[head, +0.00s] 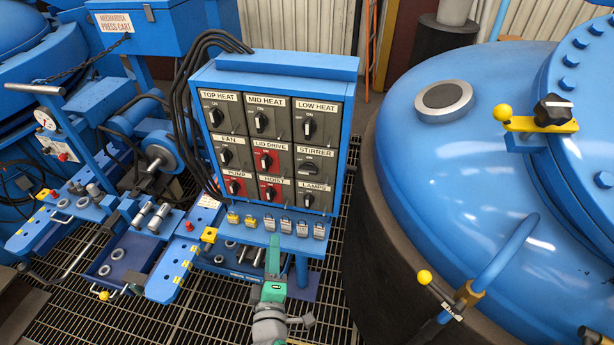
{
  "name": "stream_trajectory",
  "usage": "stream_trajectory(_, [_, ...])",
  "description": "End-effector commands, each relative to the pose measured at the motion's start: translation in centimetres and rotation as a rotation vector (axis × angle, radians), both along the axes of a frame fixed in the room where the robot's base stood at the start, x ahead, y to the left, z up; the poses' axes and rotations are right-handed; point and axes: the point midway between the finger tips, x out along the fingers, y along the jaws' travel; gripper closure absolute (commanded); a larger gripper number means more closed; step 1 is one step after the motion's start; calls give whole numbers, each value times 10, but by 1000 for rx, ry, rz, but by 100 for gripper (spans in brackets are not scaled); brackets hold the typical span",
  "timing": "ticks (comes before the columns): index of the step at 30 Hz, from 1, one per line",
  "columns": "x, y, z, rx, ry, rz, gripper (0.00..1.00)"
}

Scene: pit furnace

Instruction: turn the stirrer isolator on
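The stirrer isolator (308,167) is a black rotary switch in the right column, middle row of the blue switch panel (277,62). Its handle lies roughly horizontal, while the other switches' handles stand upright or slanted. Its label above reads STIRRER. My gripper (273,248), green with a grey wrist below it, is in front of the panel's lower shelf, below and left of the stirrer switch and apart from it. Its fingers overlap in this view, so I cannot tell whether they are open or shut. Nothing hides the stirrer handle.
Other switches surround it, including LID DRIVE (267,160), LOW HEAT (308,126) and LAMPS (308,200). Several padlocks (285,226) sit along the shelf below. A large blue furnace lid (430,150) stands right. Black cables (183,110) run down the panel's left side.

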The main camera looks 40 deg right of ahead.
Motion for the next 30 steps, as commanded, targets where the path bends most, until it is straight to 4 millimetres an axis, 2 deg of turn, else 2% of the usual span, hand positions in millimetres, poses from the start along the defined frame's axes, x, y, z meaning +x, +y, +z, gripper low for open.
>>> stream_trajectory(1, [10,-18,16,-50,8,-41,69])
stream_trajectory(6, [24,-66,57,-185,64,-167,69])
stream_trajectory(11, [27,-92,79,-248,100,-239,69])
stream_trajectory(17, [31,-106,86,-268,114,-265,69])
stream_trajectory(30, [77,-160,86,-267,111,-264,69])
